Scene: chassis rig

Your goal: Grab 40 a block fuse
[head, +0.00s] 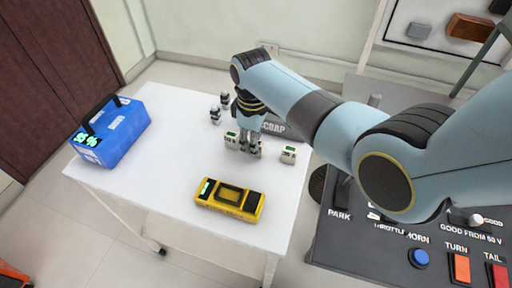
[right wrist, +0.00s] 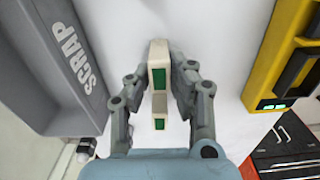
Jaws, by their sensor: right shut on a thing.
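My right gripper (head: 247,150) points down at the white table, by the front of the SCRAP bin. In the right wrist view, its two fingers (right wrist: 164,72) are shut on a pale block fuse (right wrist: 158,52) with a green label. A second pale block with a green patch (right wrist: 159,112) shows between the fingers, nearer the wrist in the picture. In the head view, one block fuse (head: 231,140) stands just left of the fingers and another (head: 289,154) stands to the right. Their ratings are too small to read. My left gripper is out of view.
The grey SCRAP bin (right wrist: 62,65) is close beside the gripper. A yellow meter (head: 229,199) lies at the table's front. A blue battery box (head: 111,131) stands at the left. Two small dark-and-grey parts (head: 215,116) stand behind. The table (head: 165,150) is clear between.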

